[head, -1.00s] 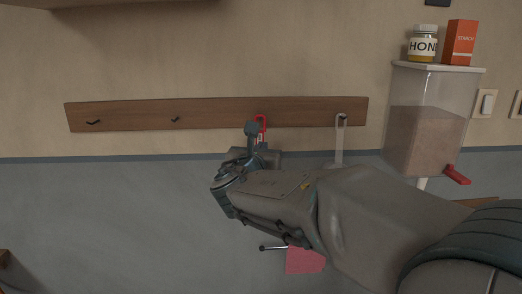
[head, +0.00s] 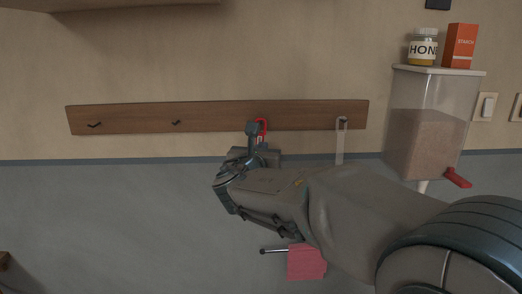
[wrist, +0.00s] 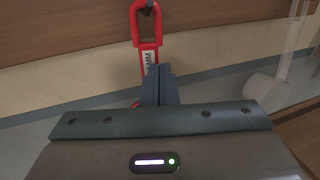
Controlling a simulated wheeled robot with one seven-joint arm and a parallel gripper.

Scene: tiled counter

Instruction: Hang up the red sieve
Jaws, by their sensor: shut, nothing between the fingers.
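The red sieve's handle loop (wrist: 135,28) is at the rack in the wrist view, with a dark hook (wrist: 149,7) showing inside the top of the loop. A pale printed label sits on the handle below the loop. In the head view the red loop (head: 264,125) shows at the third hook position, partly behind my gripper (head: 252,127). My gripper's fingers (wrist: 160,70) are shut and empty, just in front of the lower handle. The sieve's bowl is hidden; only a small red bit shows beside the fingers.
The wooden hook rack (head: 215,115) has two bare hooks at left. A whitish utensil (head: 340,145) hangs at its right end. A dispenser (head: 428,125) with a red tap stands to the right. A pink cloth (head: 306,262) hangs below my arm.

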